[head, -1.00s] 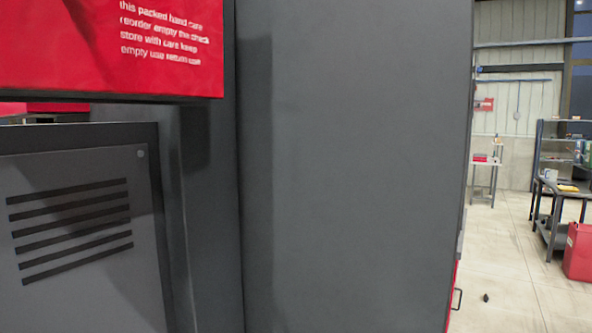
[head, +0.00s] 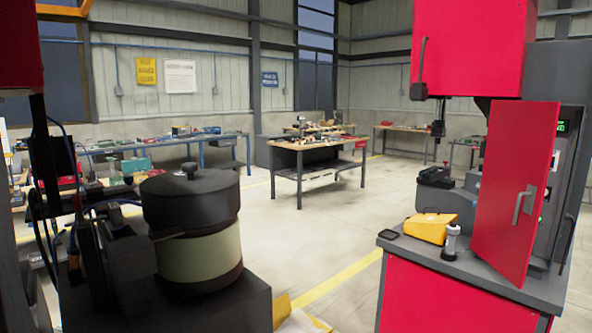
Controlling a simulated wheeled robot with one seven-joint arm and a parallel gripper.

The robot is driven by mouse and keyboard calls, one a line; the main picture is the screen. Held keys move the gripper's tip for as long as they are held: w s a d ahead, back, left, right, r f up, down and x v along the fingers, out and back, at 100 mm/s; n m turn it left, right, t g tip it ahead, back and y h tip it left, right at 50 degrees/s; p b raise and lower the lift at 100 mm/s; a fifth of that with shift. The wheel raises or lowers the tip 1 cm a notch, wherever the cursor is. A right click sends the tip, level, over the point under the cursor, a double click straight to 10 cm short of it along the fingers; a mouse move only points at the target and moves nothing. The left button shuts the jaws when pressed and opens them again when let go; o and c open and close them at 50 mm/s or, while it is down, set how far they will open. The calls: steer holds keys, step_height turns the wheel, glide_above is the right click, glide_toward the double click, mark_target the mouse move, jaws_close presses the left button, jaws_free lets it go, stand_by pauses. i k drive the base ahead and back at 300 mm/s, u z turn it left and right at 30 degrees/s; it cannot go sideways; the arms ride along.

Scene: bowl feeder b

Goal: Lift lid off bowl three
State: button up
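A round bowl feeder (head: 200,258) with a pale green band and a dark base stands at the lower left in the head view. A dark lid (head: 190,205) with a small knob on top sits level on it and covers its opening. No number shows on the bowl, so I cannot tell whether it is bowl three. My gripper is not in view.
The bowl stands on a dark block (head: 225,305). Dark fixtures and cables crowd its left side. A red cabinet (head: 450,295) with an open red door (head: 515,190) stands at the right. Open floor (head: 325,230) lies between them, with a workbench (head: 310,155) beyond.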

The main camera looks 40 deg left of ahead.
mark_target(191, 181)
steer(key=i, duration=1.85)
steer(key=u, duration=2.35)
steer(key=i, duration=1.85)
steer(key=u, duration=1.75)
